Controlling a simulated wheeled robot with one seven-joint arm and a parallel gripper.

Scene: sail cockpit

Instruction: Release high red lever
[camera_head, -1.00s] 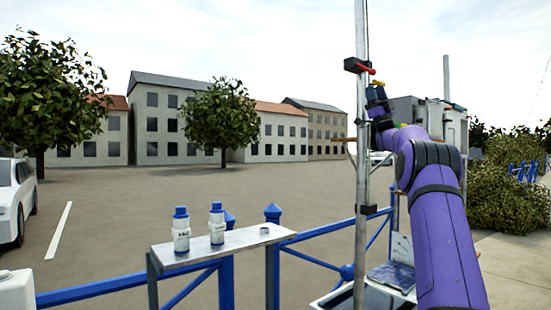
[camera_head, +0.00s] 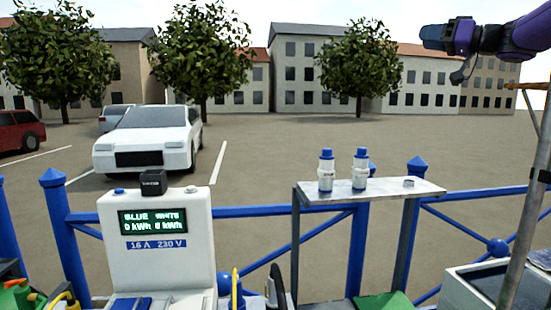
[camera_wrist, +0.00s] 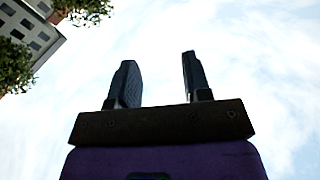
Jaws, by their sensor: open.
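The red lever is in neither view now. Only the lower part of the metal mast (camera_head: 528,190) shows, slanting at the right edge of the head view, and its upper part is out of frame. My gripper (camera_head: 428,38) is raised at the upper right of the head view, pointing left, apart from the mast. In the wrist view my gripper (camera_wrist: 157,62) has two dark fingers spread apart, with only sky between them.
A white meter box (camera_head: 162,240) with a lit display stands at lower left. Two blue-capped bottles (camera_head: 326,170) stand on a grey shelf (camera_head: 390,190) by the blue railing (camera_head: 60,230). A grey-white box (camera_head: 470,290) sits at lower right. Open air surrounds my gripper.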

